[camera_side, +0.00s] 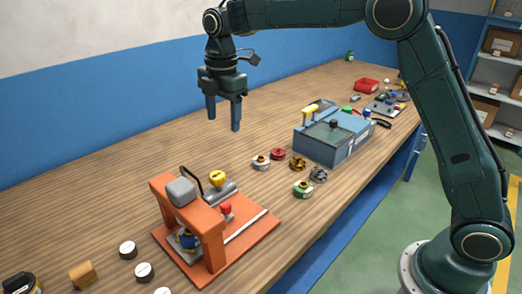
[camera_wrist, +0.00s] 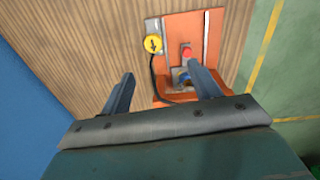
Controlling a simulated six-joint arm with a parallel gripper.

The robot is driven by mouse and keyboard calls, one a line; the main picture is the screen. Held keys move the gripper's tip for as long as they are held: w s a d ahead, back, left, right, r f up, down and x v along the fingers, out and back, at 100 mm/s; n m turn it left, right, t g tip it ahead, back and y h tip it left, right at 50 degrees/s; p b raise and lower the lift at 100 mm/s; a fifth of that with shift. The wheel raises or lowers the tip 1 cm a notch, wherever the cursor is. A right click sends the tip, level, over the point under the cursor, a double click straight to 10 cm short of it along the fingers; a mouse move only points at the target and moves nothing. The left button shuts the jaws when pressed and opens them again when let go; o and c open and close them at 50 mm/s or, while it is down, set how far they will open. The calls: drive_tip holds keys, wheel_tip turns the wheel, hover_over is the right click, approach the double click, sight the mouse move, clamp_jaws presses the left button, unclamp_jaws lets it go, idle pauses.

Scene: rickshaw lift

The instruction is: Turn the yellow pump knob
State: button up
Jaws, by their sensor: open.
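The yellow pump knob (camera_side: 217,177) sits on top of a grey pump body (camera_side: 222,193) at the back of an orange press (camera_side: 163,197). In the wrist view the yellow knob (camera_wrist: 152,44) shows as a round disc with a dark arrow-like mark, ahead of the fingers. My gripper (camera_side: 223,118) is open and empty, high above the table and behind the knob in the side view. In the wrist view its two fingers (camera_wrist: 163,90) are spread wide, with the knob beyond them and not between them. Nothing is touching the knob.
A black hose (camera_side: 192,179) curves beside the pump. A red knob (camera_side: 226,208) stands on the orange base. A blue-grey box (camera_side: 333,138) with a yellow handle stands farther along the table, with several small wheels near it. Round white-topped pieces lie at the front left.

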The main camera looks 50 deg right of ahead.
sight(217, 175)
drive_tip(key=w+f, duration=0.1)
drive_tip(key=w+a+f+n, duration=0.1)
drive_tip(key=w+f+n, duration=0.1)
drive_tip(key=shift+a+f+g, duration=0.3)
drive_tip(key=shift+a+f, duration=0.05)
drive_tip(key=shift+f, duration=0.15)
wheel_tip(217, 175, down, 14)
drive_tip(key=shift+r, duration=0.25)
idle(0.3)
drive_tip(key=c, duration=1)
